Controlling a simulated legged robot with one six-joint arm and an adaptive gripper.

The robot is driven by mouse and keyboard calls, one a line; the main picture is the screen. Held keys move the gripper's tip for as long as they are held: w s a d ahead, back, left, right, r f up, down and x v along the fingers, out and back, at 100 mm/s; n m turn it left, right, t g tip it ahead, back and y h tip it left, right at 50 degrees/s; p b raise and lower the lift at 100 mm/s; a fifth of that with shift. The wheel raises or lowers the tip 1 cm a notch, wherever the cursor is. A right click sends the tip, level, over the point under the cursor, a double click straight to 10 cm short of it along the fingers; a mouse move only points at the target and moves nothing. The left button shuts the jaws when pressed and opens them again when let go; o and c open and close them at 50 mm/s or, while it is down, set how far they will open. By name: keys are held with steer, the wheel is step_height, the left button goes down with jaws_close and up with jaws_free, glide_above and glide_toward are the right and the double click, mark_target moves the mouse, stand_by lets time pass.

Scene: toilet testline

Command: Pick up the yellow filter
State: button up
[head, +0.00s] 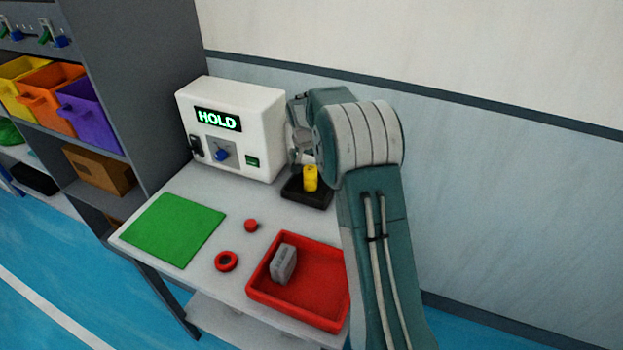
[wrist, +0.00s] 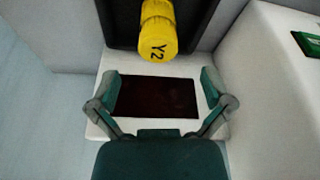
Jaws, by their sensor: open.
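My gripper (head: 297,128) is at the right side of the white machine, above the holder. In the wrist view my gripper (wrist: 160,92) is open and empty, with its fingers spread over a dark rectangle (wrist: 157,97).
The white machine (head: 267,105) reads "HOLD" and stands close beside my gripper. A green mat (head: 173,228), a red tray (head: 325,270) with a grey block (head: 283,263), a red ring (head: 227,261) and a red cap (head: 251,225) lie on the table. A wall is behind.

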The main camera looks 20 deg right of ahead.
mark_target(309, 170)
steer(key=x, duration=0.3)
steer(key=shift+f, duration=0.3)
steer(key=x, duration=0.5)
steer(key=shift+d+f, duration=0.15)
steer(key=c, duration=1.2)
